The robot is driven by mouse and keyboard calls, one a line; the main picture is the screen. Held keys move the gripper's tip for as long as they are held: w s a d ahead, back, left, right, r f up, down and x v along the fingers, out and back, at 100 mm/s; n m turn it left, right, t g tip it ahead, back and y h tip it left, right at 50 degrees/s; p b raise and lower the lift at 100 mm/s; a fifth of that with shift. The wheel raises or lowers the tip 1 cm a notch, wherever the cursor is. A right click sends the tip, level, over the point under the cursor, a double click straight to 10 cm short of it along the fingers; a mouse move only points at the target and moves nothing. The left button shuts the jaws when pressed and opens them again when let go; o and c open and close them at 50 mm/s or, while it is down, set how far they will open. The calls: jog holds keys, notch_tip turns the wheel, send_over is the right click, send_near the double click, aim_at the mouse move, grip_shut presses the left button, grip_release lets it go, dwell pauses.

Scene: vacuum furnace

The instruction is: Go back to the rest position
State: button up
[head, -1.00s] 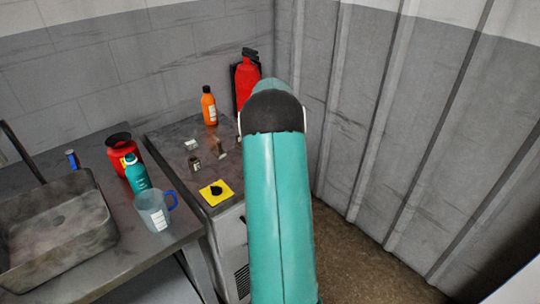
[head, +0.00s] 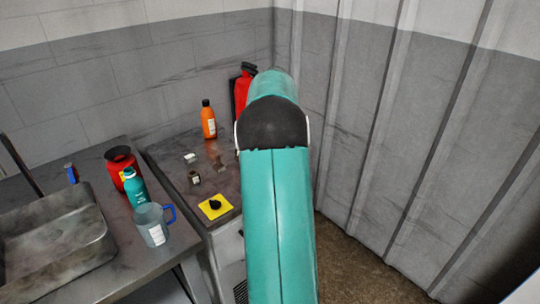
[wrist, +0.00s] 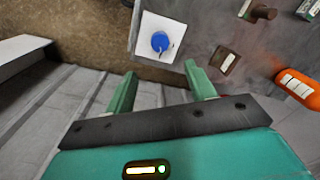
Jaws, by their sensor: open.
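My gripper (wrist: 160,84) shows in the wrist view with its two teal fingers apart and nothing between them. Beyond the fingertips is a white square plate with a blue knob (wrist: 160,42). In the head view my teal arm stands upright right of centre, and the gripper is hidden from that camera. The arm covers part of the red fire extinguisher (head: 241,92) and the right side of the dark-topped cabinet (head: 176,165).
The cabinet bears an orange bottle (head: 208,119), small blocks and a yellow pad with a black knob (head: 215,207). Left, a metal bench holds a red canister (head: 119,162), teal bottle (head: 134,188), clear jug (head: 152,225) and grey tray (head: 55,240). Ribbed wall (head: 420,150) stands right.

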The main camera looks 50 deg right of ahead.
notch_tip(320, 180, up, 2)
jog(key=shift+r, duration=0.1)
dwell(0.6)
jog(key=a+r+n+t, duration=0.1)
jog(key=a+r+n, duration=0.3)
jog(key=a, duration=1)
jog(key=a+r+n+t, duration=0.15)
jog(key=a+r, duration=0.35)
jog(key=a, duration=0.8)
jog(key=s+a+f+n+t, duration=0.1)
jog(key=s+a+n, duration=0.3)
jog(key=a, duration=0.7)
jog(key=s+a+f+n+t, duration=0.1)
jog(key=s+a+f+n, duration=0.2)
jog(key=s+a, duration=0.6)
jog(key=shift+s+a+f+n, duration=0.15)
jog(key=shift+s+a+n, duration=0.15)
jog(key=shift+a+n, duration=0.6)
